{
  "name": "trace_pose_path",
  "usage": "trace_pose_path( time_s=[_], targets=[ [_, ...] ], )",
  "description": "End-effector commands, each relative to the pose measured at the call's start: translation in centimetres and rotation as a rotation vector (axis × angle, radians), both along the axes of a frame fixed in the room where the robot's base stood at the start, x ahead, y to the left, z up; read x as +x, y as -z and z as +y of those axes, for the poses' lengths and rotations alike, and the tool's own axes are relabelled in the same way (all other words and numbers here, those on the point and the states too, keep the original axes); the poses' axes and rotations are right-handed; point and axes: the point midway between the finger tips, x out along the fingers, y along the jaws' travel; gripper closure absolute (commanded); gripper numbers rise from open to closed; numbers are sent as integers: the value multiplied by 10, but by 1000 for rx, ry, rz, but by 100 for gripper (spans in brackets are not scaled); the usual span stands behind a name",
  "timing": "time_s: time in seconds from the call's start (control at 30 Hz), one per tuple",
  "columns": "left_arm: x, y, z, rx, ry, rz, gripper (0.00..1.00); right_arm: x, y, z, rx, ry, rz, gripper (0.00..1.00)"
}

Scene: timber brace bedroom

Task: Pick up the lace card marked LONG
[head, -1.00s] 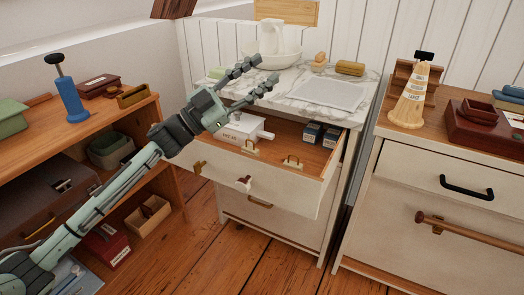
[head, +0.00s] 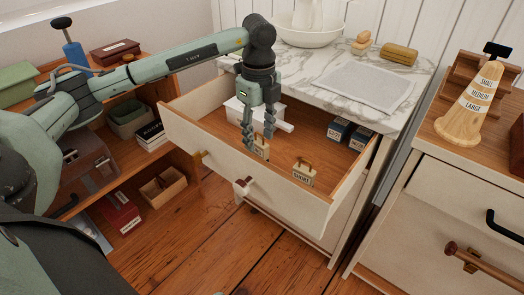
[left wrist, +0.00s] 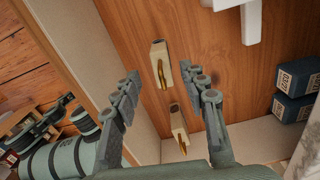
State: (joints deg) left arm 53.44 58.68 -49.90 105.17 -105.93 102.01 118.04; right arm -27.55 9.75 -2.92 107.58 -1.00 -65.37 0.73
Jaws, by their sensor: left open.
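Two small cream lace cards with brass loops stand in the open drawer (head: 222,184). The right card (head: 304,174) has a label that seems to read SHORT. The left card (head: 264,150) is partly hidden behind a finger, and its label is unreadable. My left gripper (head: 258,143) points down over the left card, open and empty. In the left wrist view, the left card (left wrist: 160,64) stands between the open fingers of the gripper (left wrist: 160,77), apart from both. The SHORT card (left wrist: 179,128) is lower in that view, nearer the palm. My right gripper is out of view.
A white box (head: 238,110) with a protruding bar sits behind my gripper in the drawer. Dark blue boxes (head: 349,132) stand at the drawer's back right. The marble top (head: 310,65) overhangs behind. A wooden cone (head: 470,105) stands on the right cabinet.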

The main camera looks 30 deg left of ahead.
Motion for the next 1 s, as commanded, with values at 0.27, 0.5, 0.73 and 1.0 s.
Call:
trace_pose_path(
  time_s=[0.27,0.5,0.73,1.0],
  targets=[
    [2,38,2,-4,2,3,57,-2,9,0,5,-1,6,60],
    [3,57,2,-4,3,0,57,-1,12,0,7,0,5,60],
    [3,57,2,-4,3,-1,63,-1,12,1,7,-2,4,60],
    [3,57,1,-5,3,-1,97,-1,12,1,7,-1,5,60]
  ],
)
